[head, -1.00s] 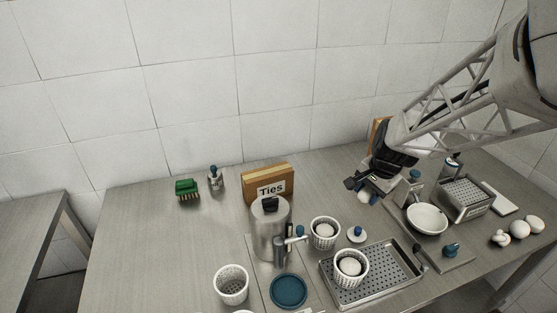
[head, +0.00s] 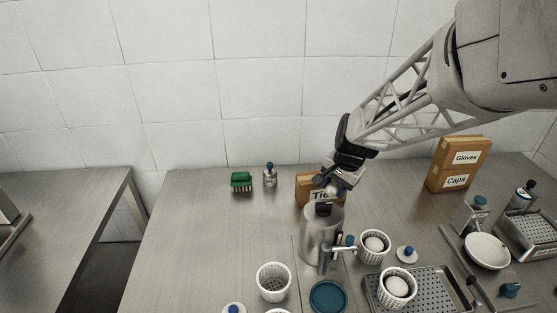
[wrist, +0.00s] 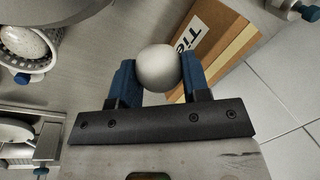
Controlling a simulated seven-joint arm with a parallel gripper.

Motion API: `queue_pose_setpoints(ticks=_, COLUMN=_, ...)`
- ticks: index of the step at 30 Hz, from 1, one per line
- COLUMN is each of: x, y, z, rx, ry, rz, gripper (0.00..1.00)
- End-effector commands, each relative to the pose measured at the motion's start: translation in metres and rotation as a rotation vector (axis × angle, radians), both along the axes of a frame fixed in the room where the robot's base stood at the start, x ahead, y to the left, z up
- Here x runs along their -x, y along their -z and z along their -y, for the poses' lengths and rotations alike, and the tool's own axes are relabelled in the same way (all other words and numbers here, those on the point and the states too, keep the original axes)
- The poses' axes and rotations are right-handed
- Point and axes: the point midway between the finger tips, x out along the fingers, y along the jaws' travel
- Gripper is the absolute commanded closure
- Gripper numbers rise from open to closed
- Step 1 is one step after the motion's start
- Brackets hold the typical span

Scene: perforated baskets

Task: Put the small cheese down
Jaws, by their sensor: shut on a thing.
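The small cheese (wrist: 158,67) is a round white ball held between the blue fingertips of my gripper (wrist: 158,80) in the wrist view. In the head view my gripper (head: 329,190) is shut on the cheese and held up in front of the Ties box (head: 306,187), above and behind the metal pot (head: 321,235). Two perforated white baskets, one behind (head: 374,258) and one on the drain tray (head: 398,301), each hold a white cheese. Another perforated basket (head: 273,292) at the left of the pot looks empty.
A perforated drain tray (head: 440,290) and a white bowl (head: 487,251) are at right. A blue disc (head: 328,297) lies in front of the pot. A green brush (head: 241,181) and a small metal weight (head: 269,177) stand at back left.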

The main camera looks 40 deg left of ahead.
Motion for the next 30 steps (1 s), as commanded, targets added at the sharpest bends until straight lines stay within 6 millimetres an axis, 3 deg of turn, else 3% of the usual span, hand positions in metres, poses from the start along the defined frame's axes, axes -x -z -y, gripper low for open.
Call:
queue_pose_setpoints(ticks=3, x=0.015, y=0.001, z=-0.029, rx=0.000, ry=-0.052, rz=0.000, gripper=0.83)
queue_pose_setpoints(ticks=17, x=0.082, y=0.004, z=-0.129, rx=0.000, ry=-0.244, rz=0.000, gripper=0.83)
queue_pose_setpoints(ticks=30, x=0.163, y=0.008, z=-0.215, rx=-0.001, ry=-0.423, rz=0.001, gripper=0.83)
